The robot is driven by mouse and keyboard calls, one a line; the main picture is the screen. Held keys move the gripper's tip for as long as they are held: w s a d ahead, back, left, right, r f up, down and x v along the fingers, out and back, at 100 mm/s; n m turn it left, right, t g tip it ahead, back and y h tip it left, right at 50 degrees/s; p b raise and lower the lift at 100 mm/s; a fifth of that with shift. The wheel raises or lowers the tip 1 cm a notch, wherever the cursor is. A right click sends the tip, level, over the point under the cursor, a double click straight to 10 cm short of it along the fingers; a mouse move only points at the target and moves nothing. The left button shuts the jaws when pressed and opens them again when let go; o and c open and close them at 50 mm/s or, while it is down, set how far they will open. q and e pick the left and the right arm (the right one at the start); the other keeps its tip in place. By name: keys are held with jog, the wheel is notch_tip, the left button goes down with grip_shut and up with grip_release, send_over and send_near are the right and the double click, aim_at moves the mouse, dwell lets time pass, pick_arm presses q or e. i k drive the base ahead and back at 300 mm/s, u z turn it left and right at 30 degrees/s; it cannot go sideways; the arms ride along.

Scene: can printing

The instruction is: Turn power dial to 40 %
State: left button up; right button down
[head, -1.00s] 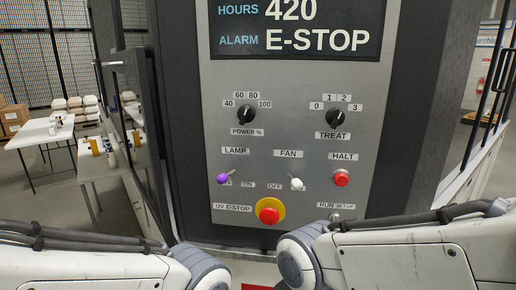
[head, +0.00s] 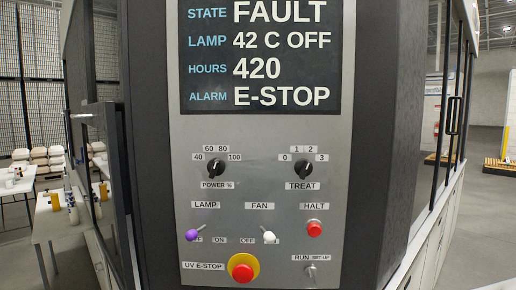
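The power dial (head: 216,168) is a black round knob on the grey control panel (head: 270,131) in the head view. Its scale labels read 40, 60, 80 and 100 around its top, with a "POWER %" label (head: 217,185) under it. The pointer is too small to read with certainty. Neither of my grippers is in view, and nothing covers the dial.
A similar treat dial (head: 303,168) sits to the right. The display (head: 261,55) reads FAULT, lamp 42 C OFF and E-STOP.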

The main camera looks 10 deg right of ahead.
aim_at(216, 167)
jog(key=z, duration=3.3)
jog(key=k, duration=1.7)
jog(key=u, duration=2.1)
